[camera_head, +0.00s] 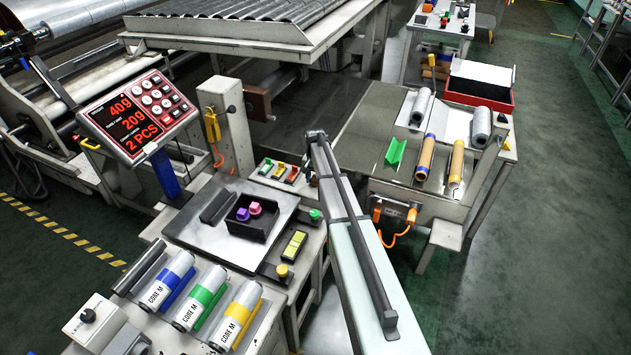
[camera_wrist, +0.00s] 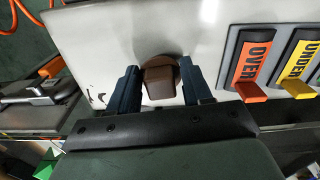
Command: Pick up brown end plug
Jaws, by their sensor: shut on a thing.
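The brown end plug (camera_wrist: 161,80) shows in the wrist view as a blocky brown grip on a rounder brown base, against a pale surface. My gripper (camera_wrist: 160,84) has one dark blue finger on each side of it and is shut on it. The plug looks at or very close to the pale surface; I cannot tell whether it is lifted. In the head view my arm reaches up the middle; I cannot make out the fingers or the plug there.
In the head view, a black box (camera_head: 248,228) with purple and pink plugs sits on the scale plate. Labelled cores (camera_head: 204,297) lie at the front left.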

